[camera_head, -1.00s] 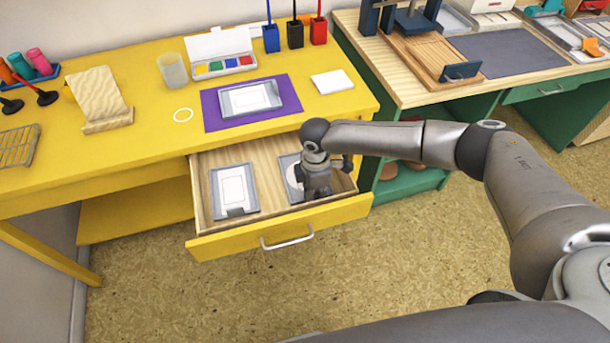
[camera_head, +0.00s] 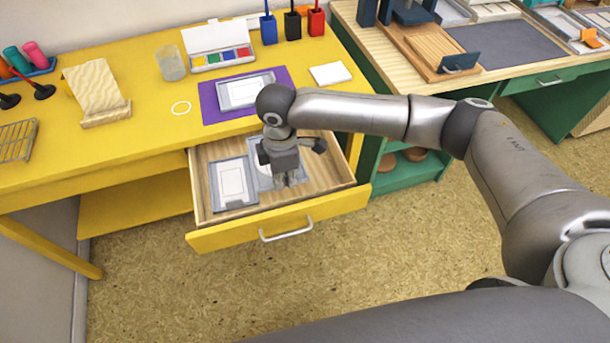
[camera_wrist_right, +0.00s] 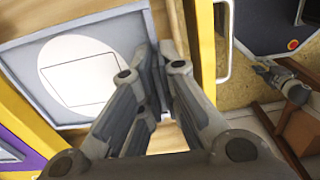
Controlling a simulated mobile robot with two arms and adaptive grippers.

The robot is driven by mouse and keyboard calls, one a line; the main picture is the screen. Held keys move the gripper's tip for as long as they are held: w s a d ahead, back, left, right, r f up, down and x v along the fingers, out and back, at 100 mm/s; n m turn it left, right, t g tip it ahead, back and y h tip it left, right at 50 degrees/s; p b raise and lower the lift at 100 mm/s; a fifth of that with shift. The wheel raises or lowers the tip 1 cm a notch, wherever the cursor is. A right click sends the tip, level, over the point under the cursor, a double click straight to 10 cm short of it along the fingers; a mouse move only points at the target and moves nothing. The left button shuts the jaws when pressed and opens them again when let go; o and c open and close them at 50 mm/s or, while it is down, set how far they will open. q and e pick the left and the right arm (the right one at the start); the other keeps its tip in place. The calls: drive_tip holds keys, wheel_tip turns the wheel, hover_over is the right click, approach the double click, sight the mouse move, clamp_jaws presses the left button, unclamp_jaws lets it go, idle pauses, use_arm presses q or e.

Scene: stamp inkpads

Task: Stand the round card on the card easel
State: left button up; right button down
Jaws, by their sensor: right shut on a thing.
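The round card is a grey plate with a white disc (camera_head: 263,177) on it, inside the open drawer's area. Its white disc (camera_wrist_right: 68,57) with a thin rectangle outline fills the upper left of the right wrist view. My right gripper (camera_head: 291,181) is shut on the card's edge; the fingers hide the exact grip. In the wrist view the gripper fingers (camera_wrist_right: 158,100) meet at the card's right edge. The card easel (camera_head: 96,90) is a pale wooden leaning stand with a front ledge, empty, on the left of the yellow table. My left gripper is out of view.
The open drawer (camera_head: 250,237) also holds a grey plate with a rectangular card (camera_head: 231,184), left of the round card.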

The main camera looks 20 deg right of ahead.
drive_tip(key=a+r, duration=0.1)
drive_tip(key=s+a, duration=0.1)
drive_tip(key=a, duration=0.1)
drive_tip(key=s+a+r, duration=0.1)
drive_tip(key=a, duration=0.1)
drive_tip(key=shift+a+r, duration=0.15)
drive_tip(key=shift+r, duration=0.2)
